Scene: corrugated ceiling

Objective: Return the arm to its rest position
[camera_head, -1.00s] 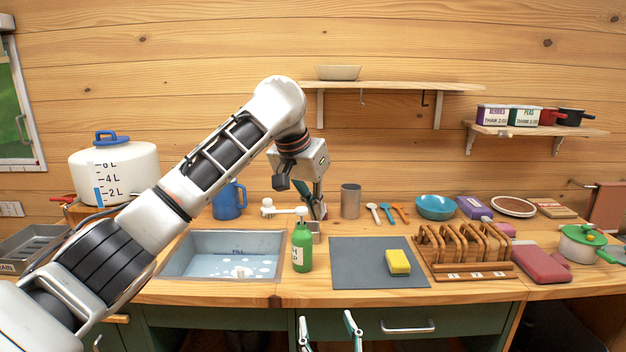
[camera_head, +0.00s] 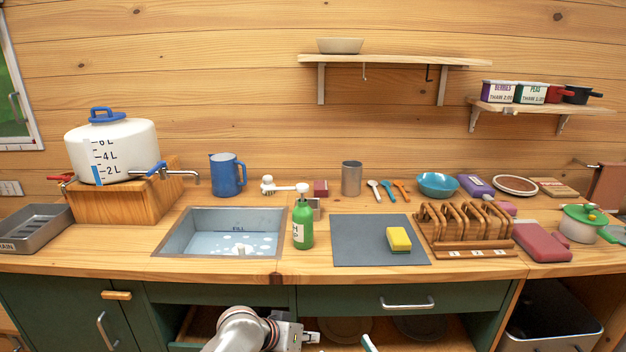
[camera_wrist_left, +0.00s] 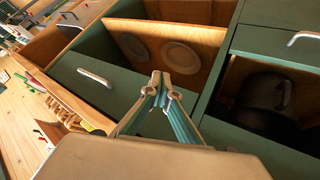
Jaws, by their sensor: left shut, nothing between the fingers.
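My left arm (camera_head: 238,332) is low at the bottom of the head view, in front of the cabinets and below the worktop edge. My left gripper (camera_head: 296,335) is partly cut off there. In the left wrist view its two fingers (camera_wrist_left: 161,80) are together and empty, in front of the green cabinet fronts. A pale and teal fingertip (camera_head: 369,343) shows at the bottom edge of the head view.
The wooden worktop (camera_head: 110,240) holds a sink (camera_head: 170,243), a green bottle (camera_head: 303,228), a grey mat (camera_head: 350,255) with a yellow sponge (camera_head: 398,239), and a wooden rack (camera_head: 470,252). Below are a drawer handle (camera_head: 407,303), open compartments and a dark bin (camera_head: 550,325).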

